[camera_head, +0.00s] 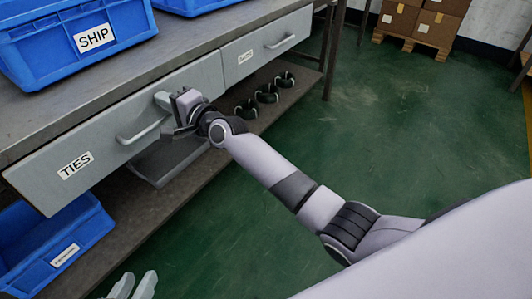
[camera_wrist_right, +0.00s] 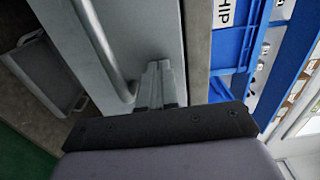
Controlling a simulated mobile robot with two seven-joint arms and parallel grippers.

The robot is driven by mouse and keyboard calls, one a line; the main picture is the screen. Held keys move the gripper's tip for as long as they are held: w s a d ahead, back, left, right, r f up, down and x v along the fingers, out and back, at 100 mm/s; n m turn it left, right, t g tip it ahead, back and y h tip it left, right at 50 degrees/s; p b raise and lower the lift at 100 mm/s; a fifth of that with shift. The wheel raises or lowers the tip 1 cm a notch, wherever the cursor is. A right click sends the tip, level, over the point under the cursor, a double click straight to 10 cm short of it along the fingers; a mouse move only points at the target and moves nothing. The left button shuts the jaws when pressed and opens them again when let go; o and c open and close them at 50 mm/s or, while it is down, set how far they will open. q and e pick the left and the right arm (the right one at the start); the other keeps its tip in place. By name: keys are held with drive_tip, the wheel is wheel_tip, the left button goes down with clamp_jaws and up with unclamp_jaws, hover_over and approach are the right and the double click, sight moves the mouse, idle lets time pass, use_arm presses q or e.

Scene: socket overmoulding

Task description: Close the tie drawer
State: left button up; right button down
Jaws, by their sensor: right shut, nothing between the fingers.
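The tie drawer (camera_head: 103,143) is a grey front labelled TIES under the bench top, with a bar handle (camera_head: 143,132). Its front sits close to the bench edge, about in line with the neighbouring drawer. No interior shows, and any small gap is too fine to tell. My right gripper (camera_head: 163,99) is shut and empty, its fingertips at the drawer front just above the handle. In the right wrist view its fingers (camera_wrist_right: 159,75) are together against or very near the front, beside the handle (camera_wrist_right: 105,50). My left gripper (camera_head: 134,286) is low at the bottom edge, fingers apart, away from the drawer.
A blue SHIP bin (camera_head: 70,45) stands on the bench top (camera_head: 175,35). A second drawer (camera_head: 265,45) is to the right. A blue bin (camera_head: 55,245) and several dark round parts (camera_head: 267,93) are on the lower shelf. Green floor (camera_head: 400,130) is clear.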

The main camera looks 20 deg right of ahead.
use_arm(q)
drive_tip(key=shift+w+r, duration=0.3)
drive_tip(key=shift+w, duration=0.15)
use_arm(e)
drive_tip(key=shift+w+a+r, duration=0.15)
drive_tip(key=shift+w+r, duration=0.2)
drive_tip(key=shift+w, duration=0.1)
use_arm(q)
drive_tip(key=shift+s+f, duration=0.1)
drive_tip(key=shift+s, duration=0.05)
use_arm(e)
drive_tip(key=shift+s, duration=0.1)
